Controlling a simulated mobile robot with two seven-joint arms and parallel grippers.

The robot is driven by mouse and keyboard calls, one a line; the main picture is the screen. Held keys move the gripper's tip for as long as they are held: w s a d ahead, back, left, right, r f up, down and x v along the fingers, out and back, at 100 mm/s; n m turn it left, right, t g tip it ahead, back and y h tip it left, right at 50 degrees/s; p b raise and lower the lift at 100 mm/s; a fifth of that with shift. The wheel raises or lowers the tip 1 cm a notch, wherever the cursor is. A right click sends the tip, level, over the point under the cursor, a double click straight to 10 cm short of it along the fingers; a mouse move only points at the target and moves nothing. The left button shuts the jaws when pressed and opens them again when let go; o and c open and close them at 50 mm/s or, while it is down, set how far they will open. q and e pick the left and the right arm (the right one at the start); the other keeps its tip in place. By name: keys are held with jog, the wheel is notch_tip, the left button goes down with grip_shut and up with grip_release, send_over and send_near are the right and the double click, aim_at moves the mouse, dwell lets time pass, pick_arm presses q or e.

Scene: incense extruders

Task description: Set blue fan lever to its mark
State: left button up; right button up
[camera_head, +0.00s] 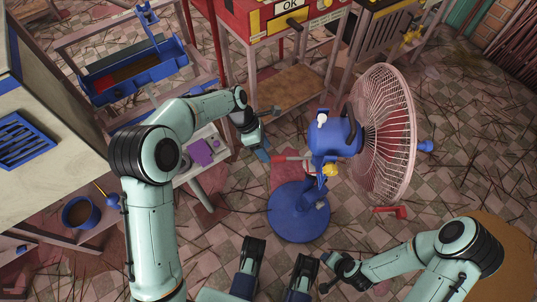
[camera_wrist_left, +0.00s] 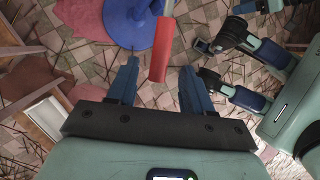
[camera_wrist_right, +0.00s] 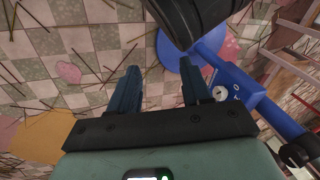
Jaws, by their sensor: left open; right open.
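The blue fan (camera_head: 298,212) stands on the floor with its round cage facing right. Its lever (camera_head: 290,158) has a red handle and sticks out to the left of the post. My left gripper (camera_head: 263,154) is open just left of the handle. In the left wrist view the red handle (camera_wrist_left: 160,50) hangs ahead of and between the open fingers (camera_wrist_left: 155,80), apart from both. A small yellow part (camera_head: 330,170) sits on the post; I cannot tell whether it is the mark. My right gripper (camera_wrist_right: 155,85) is open and empty, with the blue base (camera_wrist_right: 178,55) beyond it.
A red cabinet (camera_head: 255,22) marked OK stands behind. A blue tray (camera_head: 135,72) is on a rack at the upper left, and a blue mug (camera_head: 80,212) is at the left. A red piece (camera_head: 390,212) shows below the cage. Thin sticks litter the tiled floor.

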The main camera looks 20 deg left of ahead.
pick_arm(q)
jog(key=shift+x, duration=1.6)
grip_shut()
